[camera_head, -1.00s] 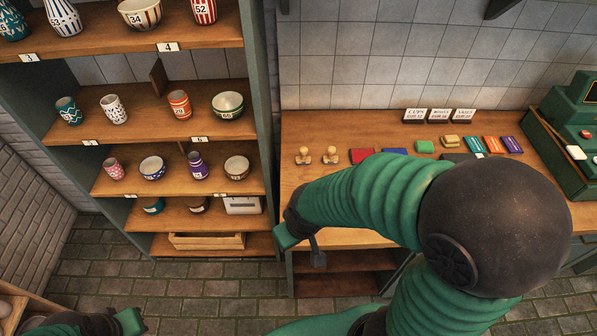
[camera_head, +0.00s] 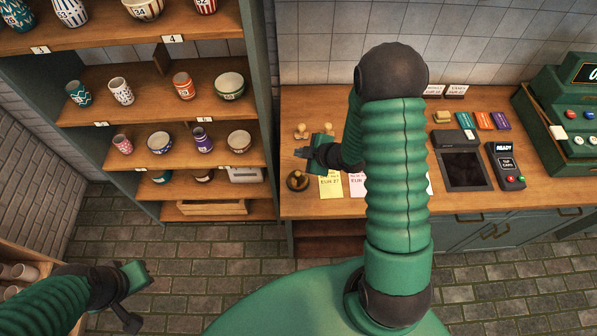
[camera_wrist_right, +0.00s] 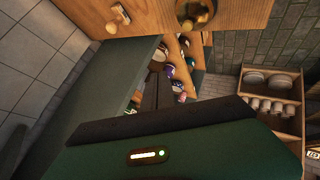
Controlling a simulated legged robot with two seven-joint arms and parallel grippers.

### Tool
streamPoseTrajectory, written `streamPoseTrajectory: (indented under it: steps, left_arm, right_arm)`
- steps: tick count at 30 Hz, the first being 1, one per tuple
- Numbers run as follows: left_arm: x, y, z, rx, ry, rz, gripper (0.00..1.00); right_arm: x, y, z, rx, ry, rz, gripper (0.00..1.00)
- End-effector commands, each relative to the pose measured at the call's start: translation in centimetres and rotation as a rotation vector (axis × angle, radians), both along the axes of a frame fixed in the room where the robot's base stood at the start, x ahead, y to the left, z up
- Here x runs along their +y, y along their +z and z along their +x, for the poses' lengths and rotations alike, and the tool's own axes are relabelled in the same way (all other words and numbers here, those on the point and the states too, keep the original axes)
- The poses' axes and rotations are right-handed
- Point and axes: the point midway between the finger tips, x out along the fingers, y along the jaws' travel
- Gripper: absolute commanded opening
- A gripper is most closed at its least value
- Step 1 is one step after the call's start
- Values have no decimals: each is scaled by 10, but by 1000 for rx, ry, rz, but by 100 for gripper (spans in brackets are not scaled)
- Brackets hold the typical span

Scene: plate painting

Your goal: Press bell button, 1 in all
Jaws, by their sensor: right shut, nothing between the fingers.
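The bell (camera_head: 297,181), a small dark round piece with a brass-coloured top, sits at the counter's left front corner. It also shows at the top edge of the right wrist view (camera_wrist_right: 196,14). My right gripper (camera_head: 303,153) is shut and empty. In the head view it appears just behind and above the bell, apart from it; its exact height is hard to tell. My left gripper (camera_head: 132,298) hangs low at the left over the floor, far from the bell; its finger gap is unclear.
Two wooden stamps (camera_head: 302,131) stand behind the bell. A yellow note (camera_head: 330,187) lies to its right. A card terminal (camera_head: 506,167) and a green register (camera_head: 560,110) are farther right. Shelves of pottery (camera_head: 150,115) stand at the left.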

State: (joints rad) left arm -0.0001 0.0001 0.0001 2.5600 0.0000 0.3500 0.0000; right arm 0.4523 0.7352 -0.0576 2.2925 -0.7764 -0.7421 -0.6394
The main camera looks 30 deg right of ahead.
Motion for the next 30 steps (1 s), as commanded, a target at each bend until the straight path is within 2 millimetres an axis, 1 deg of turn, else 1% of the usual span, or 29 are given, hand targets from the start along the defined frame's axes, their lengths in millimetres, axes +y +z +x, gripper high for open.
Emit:
streamPoseTrajectory:
  steps: [5, 8, 11, 24, 27, 30]
  left_arm:
    - [0, -2, 0, 0, 0, 0, 0]
    - [0, -7, 0, 0, 0, 0, 0]
    - [0, -16, 0, 0, 0, 0, 0]
    - [0, -70, 0, 0, 0, 0, 0]
    - [0, -75, 0, 0, 0, 0, 0]
    - [0, -76, 0, 0, 0, 0, 0]
  right_arm:
    - [1, -2, 1, 2, -1, 1, 0]
    - [0, -9, 1, 3, -2, 2, 0]
    - [0, -20, 1, 3, -2, 3, 0]
    - [0, -83, 1, 3, -2, 3, 0]
    - [0, -89, 1, 2, -3, 3, 0]
    - [0, -89, 1, 2, -3, 3, 0]
